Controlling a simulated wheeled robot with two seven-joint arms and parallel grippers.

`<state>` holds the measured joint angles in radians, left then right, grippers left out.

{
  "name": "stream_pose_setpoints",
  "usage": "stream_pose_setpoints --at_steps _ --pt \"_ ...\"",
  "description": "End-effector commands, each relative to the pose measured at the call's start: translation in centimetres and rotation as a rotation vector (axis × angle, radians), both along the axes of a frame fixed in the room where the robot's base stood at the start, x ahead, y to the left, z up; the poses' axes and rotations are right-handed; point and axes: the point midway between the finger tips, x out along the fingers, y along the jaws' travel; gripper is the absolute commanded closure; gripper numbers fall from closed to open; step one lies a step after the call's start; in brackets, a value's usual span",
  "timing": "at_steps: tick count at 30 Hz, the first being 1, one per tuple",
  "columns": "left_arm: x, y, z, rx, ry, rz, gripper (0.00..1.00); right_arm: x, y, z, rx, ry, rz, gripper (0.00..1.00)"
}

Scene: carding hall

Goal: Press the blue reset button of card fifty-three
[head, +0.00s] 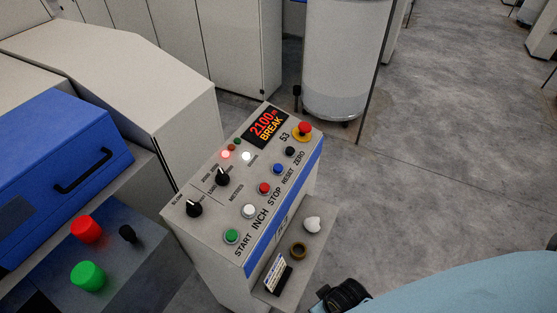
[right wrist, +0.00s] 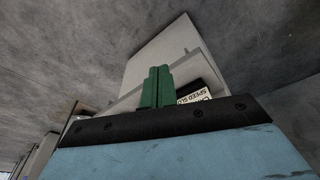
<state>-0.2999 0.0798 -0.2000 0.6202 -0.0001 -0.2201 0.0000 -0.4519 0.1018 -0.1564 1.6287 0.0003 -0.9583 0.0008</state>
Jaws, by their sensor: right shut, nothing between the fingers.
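The control panel of card 53 (head: 205,208) stands in the middle of the head view, its sloped top marked "53". The blue reset button (head: 278,168) sits in the button row, between the red stop button (head: 264,188) and the black zero button (head: 290,151). Nothing covers it. The display (head: 267,126) reads 2100 and BREAK, and a red lamp (head: 226,154) glows. My right gripper (right wrist: 155,87) shows its green fingers shut and empty in the right wrist view, in front of a pale box-shaped surface. Its fingers are not visible in the head view. My left gripper is not in view.
A low shelf (head: 312,247) holds a printed card, a brown ring and a white lump. A blue-lidded machine (head: 55,135) stands left, a tall can (head: 345,60) behind. Floor at right is clear.

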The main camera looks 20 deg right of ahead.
Motion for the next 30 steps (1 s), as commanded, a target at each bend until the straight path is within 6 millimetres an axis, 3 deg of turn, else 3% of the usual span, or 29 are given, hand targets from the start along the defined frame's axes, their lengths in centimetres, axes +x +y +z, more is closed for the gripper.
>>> stream_pose_setpoints --at_steps 1,11,14,23,30 --pt "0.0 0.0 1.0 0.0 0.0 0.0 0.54 0.7 0.1 2.8 0.002 -0.014 -0.003 1.0" --pt "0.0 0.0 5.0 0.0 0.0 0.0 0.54 4.6 0.5 18.8 0.077 -0.1 -0.115 1.0" --pt "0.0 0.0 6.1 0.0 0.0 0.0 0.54 7.2 1.1 22.8 0.187 -0.147 -0.256 1.0" --pt "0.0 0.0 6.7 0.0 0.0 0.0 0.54 17.1 1.7 24.4 0.628 -0.164 -0.807 1.0" --pt "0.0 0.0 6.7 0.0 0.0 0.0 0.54 25.8 -0.8 25.2 1.011 -0.093 -1.31 1.0"
